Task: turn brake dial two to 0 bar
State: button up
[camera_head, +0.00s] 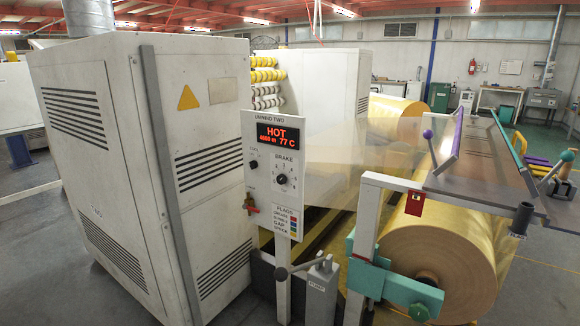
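The brake dial (281,179) is a small dark knob with marks around it, under the word BRAKE on a white control panel (260,214). The panel stands on a post in front of the large white cabinet, and its heading ends in TWO. The dial's setting is too small to read. A smaller knob (254,165) sits to the left of the dial. My gripper is not in view, and nothing touches the dial.
A large white cabinet (212,95) stands behind and left of the panel. A roll of yellow film (440,250) and a frame with teal clamps are at right. A pump with a lever (322,288) stands low beside the post. Grey floor is open at lower left.

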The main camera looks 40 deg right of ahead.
aim_at(281, 179)
jog(key=i+j+z, duration=0.45)
jog(key=i, duration=0.15)
jog(key=i+j+z, duration=0.45)
jog(key=i+j, duration=0.05)
jog(key=i, duration=0.05)
